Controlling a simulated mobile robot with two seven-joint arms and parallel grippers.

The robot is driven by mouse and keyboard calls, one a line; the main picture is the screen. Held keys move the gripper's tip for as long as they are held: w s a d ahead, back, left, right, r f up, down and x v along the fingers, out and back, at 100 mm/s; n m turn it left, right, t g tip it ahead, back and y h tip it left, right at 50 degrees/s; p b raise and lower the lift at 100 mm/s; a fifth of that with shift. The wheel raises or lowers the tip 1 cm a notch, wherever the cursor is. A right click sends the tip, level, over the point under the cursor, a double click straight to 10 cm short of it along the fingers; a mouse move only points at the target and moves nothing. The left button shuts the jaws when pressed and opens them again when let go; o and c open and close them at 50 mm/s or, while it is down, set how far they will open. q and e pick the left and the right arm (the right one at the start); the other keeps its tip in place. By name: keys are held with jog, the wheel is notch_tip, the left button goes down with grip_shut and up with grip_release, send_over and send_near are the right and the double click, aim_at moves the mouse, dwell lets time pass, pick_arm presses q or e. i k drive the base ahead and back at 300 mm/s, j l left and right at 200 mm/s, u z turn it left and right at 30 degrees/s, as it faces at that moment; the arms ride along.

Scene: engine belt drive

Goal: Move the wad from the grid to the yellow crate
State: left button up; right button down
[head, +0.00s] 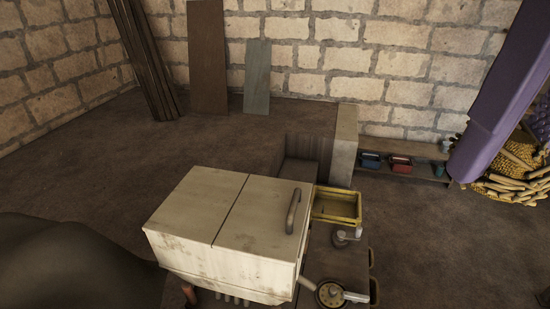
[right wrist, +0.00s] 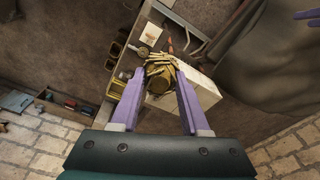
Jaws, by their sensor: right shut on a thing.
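The wad, a yellow knobbly bundle (head: 512,172), is at the right edge of the head view, held up near the camera. In the right wrist view the wad (right wrist: 160,70) sits between the purple fingers of my right gripper (right wrist: 158,92), which is shut on it. The yellow crate (head: 337,220) is open-topped and stands right of the cream cabinet; the wad is well to its right in the head view. I cannot make out the grid. A small purple piece at the right wrist view's top right corner (right wrist: 307,14) appears to be my left gripper; its jaws are unclear.
The cream cabinet (head: 225,222) has a handle on top. A dial-like fitting (head: 330,293) is below the crate. A low shelf (head: 403,174) holds small blue and red containers by the wall. A large dark rounded shape (head: 70,262) is at lower left. Floor behind the cabinet is open.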

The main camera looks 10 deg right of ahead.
aim_at(335, 208)
jog(key=i+l+u, duration=0.25)
jog(key=i+l, duration=0.25)
jog(key=i+l+u, duration=0.2)
jog(key=i+l, duration=0.3)
jog(key=i+l+u, duration=0.25)
jog(key=i+l, duration=0.2)
jog(key=l, duration=0.25)
jog(key=i+l+u, duration=0.15)
jog(key=l, duration=0.45)
jog(key=i+l+u, duration=0.2)
jog(key=l, duration=0.45)
jog(key=i+l+u, duration=0.15)
jog(key=l, duration=0.5)
jog(key=l+u, duration=0.2)
jog(key=l, duration=0.5)
jog(key=k+l+u, duration=0.15)
jog(key=l, duration=0.4)
jog(key=i, duration=0.05)
